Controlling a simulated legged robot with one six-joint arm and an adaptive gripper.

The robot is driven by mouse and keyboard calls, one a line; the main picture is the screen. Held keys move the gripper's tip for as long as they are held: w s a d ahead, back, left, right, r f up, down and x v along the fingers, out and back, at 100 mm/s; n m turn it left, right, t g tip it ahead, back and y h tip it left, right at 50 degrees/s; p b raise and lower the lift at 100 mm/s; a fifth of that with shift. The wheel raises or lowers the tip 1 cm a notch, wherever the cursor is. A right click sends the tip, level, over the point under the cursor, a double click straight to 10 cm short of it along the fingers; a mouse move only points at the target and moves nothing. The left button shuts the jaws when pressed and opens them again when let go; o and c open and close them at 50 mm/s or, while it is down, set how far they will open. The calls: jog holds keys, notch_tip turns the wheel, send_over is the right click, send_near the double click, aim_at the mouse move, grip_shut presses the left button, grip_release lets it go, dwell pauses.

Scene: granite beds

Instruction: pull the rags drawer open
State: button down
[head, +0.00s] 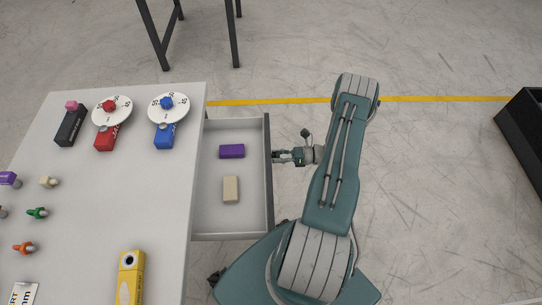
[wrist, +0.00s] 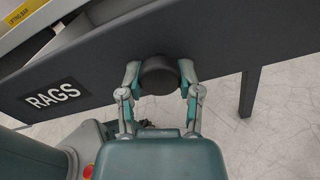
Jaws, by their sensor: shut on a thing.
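The rags drawer (head: 232,236) stands pulled out from the right side of the table in the head view. Inside it lie a purple block (head: 232,151) and a beige block (head: 231,190). In the wrist view its dark front (wrist: 115,65) carries a white-on-black RAGS label (wrist: 56,96). A round black knob (wrist: 158,75) sticks out of that front. My gripper (wrist: 159,78) is shut on the knob, one finger on each side. In the head view my gripper (head: 284,156) is at the outer face of the drawer front.
The white table top (head: 120,190) holds two dials (head: 112,110) (head: 168,107), red, blue and black blocks, several small coloured pieces and a yellow tool (head: 130,275). A dark bin (head: 525,125) stands at the far right. The floor right of my arm is clear.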

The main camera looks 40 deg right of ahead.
jog(key=shift+w+d, duration=0.1)
jog(key=shift+d, duration=0.05)
jog(key=shift+c, duration=1.4)
grip_release()
jog(key=v, duration=1.2)
jog(key=shift+f, duration=0.1)
